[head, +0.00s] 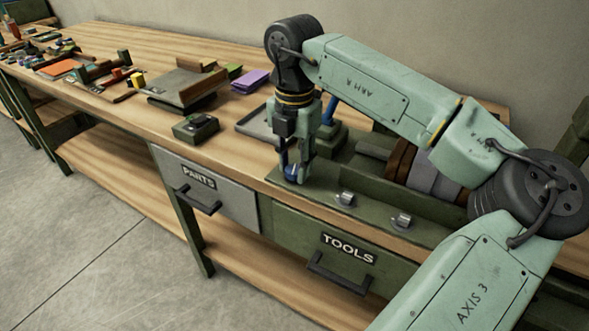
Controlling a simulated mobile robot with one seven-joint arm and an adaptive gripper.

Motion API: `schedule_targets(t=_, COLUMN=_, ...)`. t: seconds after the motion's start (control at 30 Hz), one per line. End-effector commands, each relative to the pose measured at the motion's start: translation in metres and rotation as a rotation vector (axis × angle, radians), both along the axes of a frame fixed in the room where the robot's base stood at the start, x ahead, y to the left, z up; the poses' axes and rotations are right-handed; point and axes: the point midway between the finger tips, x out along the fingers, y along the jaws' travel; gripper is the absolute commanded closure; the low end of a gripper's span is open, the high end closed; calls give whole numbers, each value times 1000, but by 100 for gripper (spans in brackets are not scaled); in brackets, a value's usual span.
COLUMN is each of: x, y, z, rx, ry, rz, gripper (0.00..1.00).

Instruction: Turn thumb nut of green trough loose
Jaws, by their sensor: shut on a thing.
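The green trough (372,207) lies along the bench at the right, with its long low front wall facing me. My gripper (291,172) points down at the trough's left end and is shut on a small thumb nut there. The nut is mostly hidden by the fingers, so I cannot tell how far it is turned. Two similar grey metal fittings, one nearer the gripper (345,198) and one farther right (401,220), stand along the front wall, apart from my gripper.
Brown and grey rounded items (412,172) sit in the trough behind its wall. A grey tray (258,124) lies to the left. A small dark green box (196,127) and a grey press-like board (186,84) stand farther left. My arm covers the bench's right end.

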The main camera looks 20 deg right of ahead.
Motion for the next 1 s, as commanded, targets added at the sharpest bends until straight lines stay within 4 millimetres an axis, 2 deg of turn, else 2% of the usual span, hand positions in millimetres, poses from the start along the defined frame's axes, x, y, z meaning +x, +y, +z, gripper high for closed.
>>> schedule_targets(t=1.0, x=2, y=1, z=0, rx=-2, ry=-4, rz=949, gripper=97)
